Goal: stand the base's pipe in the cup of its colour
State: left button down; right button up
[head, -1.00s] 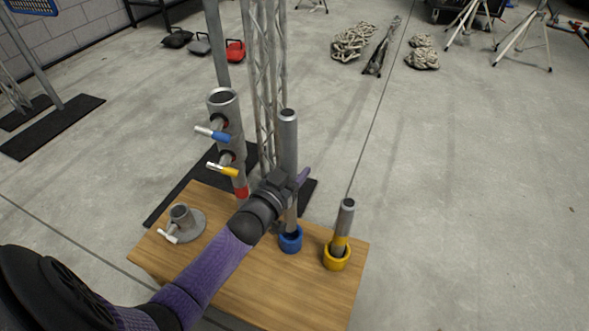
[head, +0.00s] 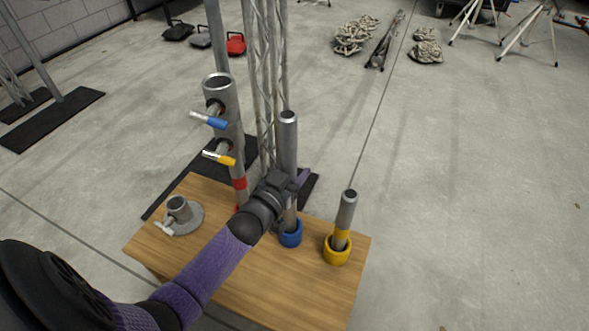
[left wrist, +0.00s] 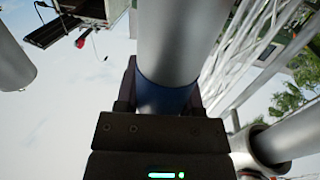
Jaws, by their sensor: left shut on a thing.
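My left gripper (head: 290,187) is shut around the tall grey pipe (head: 288,145). The left wrist view shows the pipe (left wrist: 182,40) between the jaws, with its blue band (left wrist: 162,97) there. The pipe stands nearly upright, its lower end at the blue cup (head: 290,235); the arm partly covers it, and how deep it sits is hidden. The base (head: 186,218), a round grey flange with a short empty socket and a light handle, stands at the table's left. A shorter yellow-banded pipe (head: 346,212) stands in the yellow cup (head: 337,252). My right gripper is out of view.
A wide grey post (head: 231,130) with a red band and blue and yellow handles rises just left of my gripper. A lattice truss (head: 268,70) stands behind. The front of the wooden table (head: 290,290) is bare.

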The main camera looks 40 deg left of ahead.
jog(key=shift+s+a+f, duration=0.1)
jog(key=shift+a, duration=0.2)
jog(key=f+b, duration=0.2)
jog(key=b, duration=0.1)
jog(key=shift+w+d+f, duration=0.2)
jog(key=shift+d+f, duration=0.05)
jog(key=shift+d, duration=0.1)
dwell(0.5)
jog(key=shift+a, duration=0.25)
